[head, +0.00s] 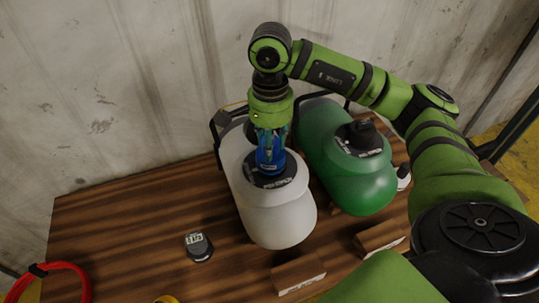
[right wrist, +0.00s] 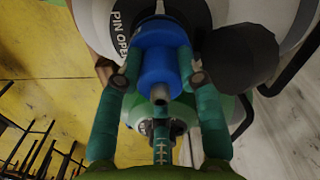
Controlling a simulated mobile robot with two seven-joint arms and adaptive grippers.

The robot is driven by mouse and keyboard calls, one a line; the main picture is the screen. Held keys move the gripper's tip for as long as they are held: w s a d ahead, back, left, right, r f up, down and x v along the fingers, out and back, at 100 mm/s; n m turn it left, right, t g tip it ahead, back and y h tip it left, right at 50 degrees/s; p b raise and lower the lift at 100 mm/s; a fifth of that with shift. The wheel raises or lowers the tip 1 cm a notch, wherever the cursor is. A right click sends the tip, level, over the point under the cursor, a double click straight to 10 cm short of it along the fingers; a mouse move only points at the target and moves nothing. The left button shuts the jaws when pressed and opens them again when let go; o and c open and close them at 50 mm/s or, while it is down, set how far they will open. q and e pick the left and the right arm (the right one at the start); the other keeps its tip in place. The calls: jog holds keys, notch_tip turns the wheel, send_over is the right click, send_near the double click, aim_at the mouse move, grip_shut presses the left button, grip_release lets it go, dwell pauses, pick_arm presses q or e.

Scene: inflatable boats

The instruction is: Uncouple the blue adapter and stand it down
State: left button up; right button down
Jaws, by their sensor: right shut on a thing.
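The blue adapter (head: 268,162) is upright over the dark valve ring (head: 284,180) on the white inflatable boat (head: 279,226). My right gripper (head: 270,146) comes down on it from above and is shut on it. In the right wrist view the adapter (right wrist: 160,62) sits between the two teal fingers of the gripper (right wrist: 158,80). Its far end is at the valve ring, which reads "PIN OPEN" (right wrist: 119,35). I cannot tell whether it is still locked in the valve. My left gripper is not in view.
A green inflatable (head: 346,180) with a black valve piece (head: 362,135) lies close on the right. A small gauge (head: 199,246), a red hose (head: 72,270) and wooden blocks (head: 298,274) are on the wooden table (head: 120,225). The table's left middle is clear.

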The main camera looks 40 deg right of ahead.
jog(key=shift+r, duration=0.2)
dwell(0.4)
jog(key=shift+r+p, duration=1.55)
jog(key=shift+r, duration=0.9)
jog(key=shift+f, duration=0.1)
